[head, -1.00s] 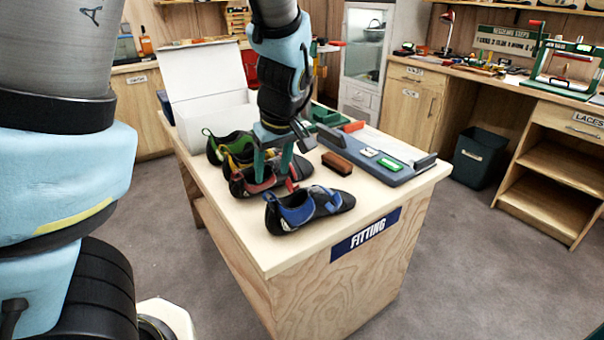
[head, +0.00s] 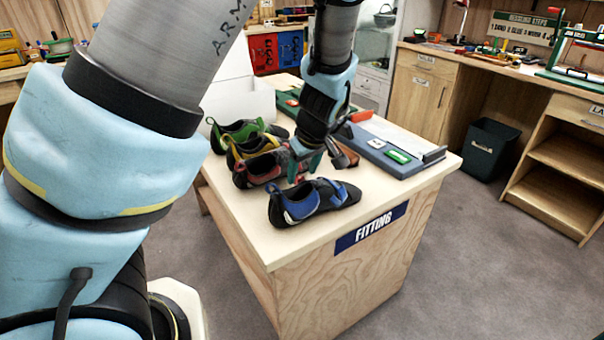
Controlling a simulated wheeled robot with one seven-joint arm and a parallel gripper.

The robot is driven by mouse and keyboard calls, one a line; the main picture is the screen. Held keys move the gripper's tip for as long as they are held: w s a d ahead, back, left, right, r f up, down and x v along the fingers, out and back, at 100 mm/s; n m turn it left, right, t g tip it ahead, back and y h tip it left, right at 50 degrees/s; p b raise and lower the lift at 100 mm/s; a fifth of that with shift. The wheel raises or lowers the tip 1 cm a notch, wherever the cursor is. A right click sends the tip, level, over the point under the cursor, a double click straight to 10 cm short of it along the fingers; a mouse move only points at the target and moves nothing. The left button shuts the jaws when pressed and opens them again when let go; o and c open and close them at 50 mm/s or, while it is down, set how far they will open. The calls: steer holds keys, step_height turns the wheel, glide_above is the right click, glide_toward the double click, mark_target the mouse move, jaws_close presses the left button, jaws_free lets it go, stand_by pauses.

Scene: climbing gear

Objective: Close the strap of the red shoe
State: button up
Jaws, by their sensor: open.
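The red shoe (head: 256,170) stands on the fitting table (head: 236,222), between the yellow shoe (head: 249,150) behind it and the blue shoe (head: 309,202) in front. My gripper (head: 306,168) points down over the front part of the red shoe, its green fingers apart. The fingers and wrist hide the toe and the strap, so I cannot tell how the strap lies or whether a finger touches it.
A green shoe (head: 240,131) stands behind the yellow one. A blue-grey measuring board (head: 388,141) with small blocks lies to the right, and a brown brush (head: 346,152) is partly hidden behind my wrist. A white open box (head: 235,103) stands at the back left. The table's front right is clear.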

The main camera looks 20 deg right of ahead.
steer(key=shift+x, duration=0.85)
steer(key=shift+c, duration=0.2)
jaws_close()
stand_by(0.7)
